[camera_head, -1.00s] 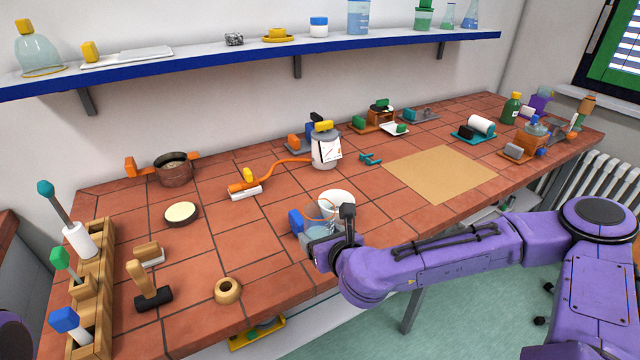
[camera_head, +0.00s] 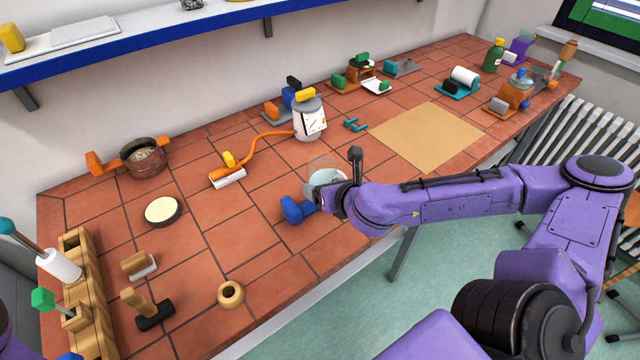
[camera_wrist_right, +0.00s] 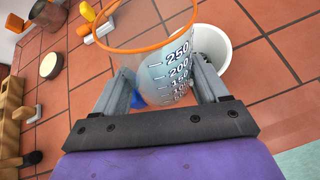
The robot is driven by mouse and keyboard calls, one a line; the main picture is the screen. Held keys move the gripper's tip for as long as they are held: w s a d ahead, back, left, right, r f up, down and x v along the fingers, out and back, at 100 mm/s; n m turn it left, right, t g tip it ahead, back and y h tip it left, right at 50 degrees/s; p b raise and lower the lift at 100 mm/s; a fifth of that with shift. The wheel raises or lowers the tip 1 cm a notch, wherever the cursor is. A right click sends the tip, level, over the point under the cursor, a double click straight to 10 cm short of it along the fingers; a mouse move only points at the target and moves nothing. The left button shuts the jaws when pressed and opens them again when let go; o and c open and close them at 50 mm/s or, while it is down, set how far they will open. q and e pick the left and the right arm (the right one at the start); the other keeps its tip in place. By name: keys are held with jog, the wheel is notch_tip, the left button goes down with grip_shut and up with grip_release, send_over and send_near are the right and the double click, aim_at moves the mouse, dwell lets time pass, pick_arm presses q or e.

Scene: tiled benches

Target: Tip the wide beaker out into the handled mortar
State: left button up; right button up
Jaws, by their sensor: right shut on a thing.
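The wide beaker (camera_wrist_right: 170,72) is clear, with an orange rim and printed volume marks. My right gripper (camera_wrist_right: 168,95) is shut on its sides. In the head view my right gripper (camera_head: 332,200) is near the bench's front edge. A white bowl, which looks like the mortar (camera_wrist_right: 218,46), stands on the tiles partly hidden behind the beaker. A blue piece (camera_head: 293,209) shows beside it; I cannot tell whether it is the mortar's handle. The beaker looks about upright; its contents are unclear. My left gripper is out of view.
A copper pot (camera_head: 146,160) with orange handles stands at the back left. A white jug-like device (camera_head: 309,122) with an orange hose stands behind the beaker. A wooden ring (camera_head: 231,293) lies at the front. A tan mat (camera_head: 428,135) lies bare to the right.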

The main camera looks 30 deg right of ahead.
jog(key=shift+s+d+r+p, duration=0.1)
jog(key=shift+s+d+p, duration=0.1)
jog(key=shift+p, duration=0.15)
jog(key=shift+w, duration=0.1)
jog(key=shift+a+r+p, duration=0.2)
jog(key=shift+r+p, duration=0.05)
jog(key=shift+p, duration=0.45)
jog(key=shift+s+a+r+m+g+y+p, duration=0.2)
jog(key=shift+m+g+y+p, duration=0.25)
jog(key=shift+p, duration=0.2)
jog(key=shift+a+p, duration=0.1)
jog(key=shift+p, duration=0.2)
jog(key=shift+s+f+g+y, duration=0.1)
jog(key=shift+f+g+y, duration=0.05)
jog(key=shift+g+y, duration=0.1)
